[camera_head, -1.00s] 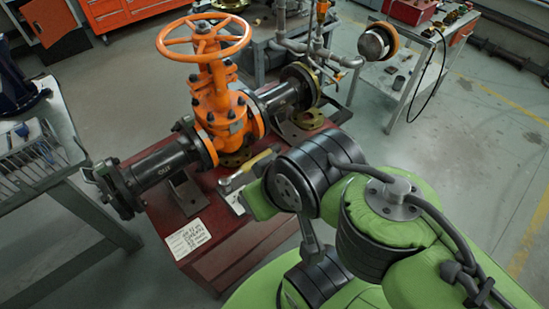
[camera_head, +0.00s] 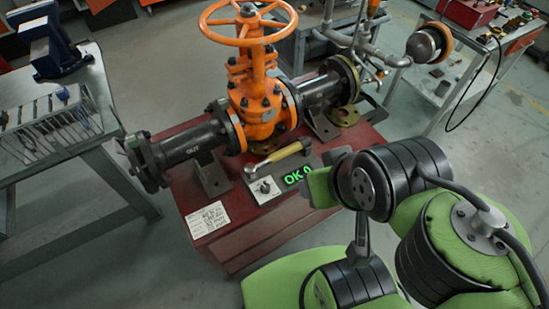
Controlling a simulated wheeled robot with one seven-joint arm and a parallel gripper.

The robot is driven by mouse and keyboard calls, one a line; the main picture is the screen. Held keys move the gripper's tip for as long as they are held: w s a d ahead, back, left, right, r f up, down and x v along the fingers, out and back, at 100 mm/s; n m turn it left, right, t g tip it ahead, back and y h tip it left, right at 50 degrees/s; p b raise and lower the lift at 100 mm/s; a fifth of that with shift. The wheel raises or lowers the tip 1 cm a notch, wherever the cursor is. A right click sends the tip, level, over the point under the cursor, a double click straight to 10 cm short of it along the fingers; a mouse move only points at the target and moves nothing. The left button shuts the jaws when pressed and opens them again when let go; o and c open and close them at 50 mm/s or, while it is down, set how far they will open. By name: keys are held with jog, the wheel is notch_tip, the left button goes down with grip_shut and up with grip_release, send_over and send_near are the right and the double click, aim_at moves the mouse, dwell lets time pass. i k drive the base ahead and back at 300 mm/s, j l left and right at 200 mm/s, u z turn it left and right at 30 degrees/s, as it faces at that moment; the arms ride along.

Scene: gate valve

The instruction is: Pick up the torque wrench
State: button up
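My green and black arm reaches in from the lower right, beside the tester box. No gripper fingers can be made out. The wrench looks uncovered by my arm.
The orange gate valve (camera_head: 258,105) with its handwheel and black pipes stands on the red bench (camera_head: 240,243) behind the wrench. A grey table (camera_head: 108,139) with a rack is at the left. A cart with parts is at the upper right. Open floor lies beyond my arm at the right.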

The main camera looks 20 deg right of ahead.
aim_at(250, 168)
jog(key=u, duration=1.4)
jog(key=z, duration=1.4)
jog(key=l+u, duration=0.15)
jog(key=u, duration=0.25)
jog(key=l+u, duration=0.15)
jog(key=u, duration=0.3)
jog(key=l+u, duration=0.2)
jog(key=u, duration=0.2)
jog(key=l+u, duration=0.15)
jog(key=u, duration=0.3)
jog(key=l+u, duration=0.15)
jog(key=u, duration=0.25)
jog(key=k, duration=0.05)
